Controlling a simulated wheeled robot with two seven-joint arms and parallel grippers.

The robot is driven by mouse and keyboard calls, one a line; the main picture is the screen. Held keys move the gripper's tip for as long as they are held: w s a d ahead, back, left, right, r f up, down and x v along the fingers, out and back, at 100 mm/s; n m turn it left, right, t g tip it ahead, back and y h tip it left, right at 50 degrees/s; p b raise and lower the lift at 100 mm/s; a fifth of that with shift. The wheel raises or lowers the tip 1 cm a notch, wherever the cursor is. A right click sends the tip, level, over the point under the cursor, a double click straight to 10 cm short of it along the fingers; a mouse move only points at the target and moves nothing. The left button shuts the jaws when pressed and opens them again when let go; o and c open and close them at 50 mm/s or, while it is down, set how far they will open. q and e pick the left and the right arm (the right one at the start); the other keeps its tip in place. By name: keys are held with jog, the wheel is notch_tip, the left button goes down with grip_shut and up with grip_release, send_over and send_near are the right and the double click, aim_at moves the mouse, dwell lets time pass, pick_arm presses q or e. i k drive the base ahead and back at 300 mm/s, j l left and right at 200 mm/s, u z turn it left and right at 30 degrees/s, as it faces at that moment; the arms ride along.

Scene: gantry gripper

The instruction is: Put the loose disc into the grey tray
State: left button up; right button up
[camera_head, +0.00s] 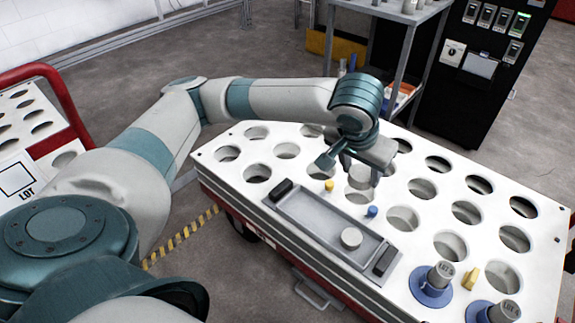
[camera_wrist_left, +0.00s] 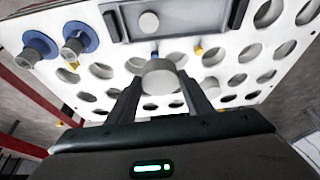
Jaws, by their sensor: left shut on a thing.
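The grey tray (camera_head: 305,222) is long and shallow, with dark end handles, and lies on the white holed cart top. A pale disc (camera_head: 351,238) sits in the tray near its right end. It also shows in the left wrist view (camera_wrist_left: 148,22). My left gripper (camera_head: 358,170) is above the cart top, behind the tray in the head view. In the left wrist view its two fingers are shut on another pale disc (camera_wrist_left: 160,79), held clear of the tray. In the head view this held disc is hard to make out. My right gripper is not in view.
The white cart top (camera_head: 456,231) has rows of round holes. Two blue-based grey posts (camera_head: 437,281) stand at the near right. Small yellow (camera_head: 329,185) and blue (camera_head: 372,211) pegs flank the tray's far edge. A yellow block (camera_head: 469,276) stands between the posts.

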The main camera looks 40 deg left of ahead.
aim_at(328, 228)
jog(key=u, duration=1.05)
jog(key=k+l, duration=0.1)
jog(key=l, duration=0.3)
jog(key=k+l, duration=0.1)
jog(key=l, duration=0.3)
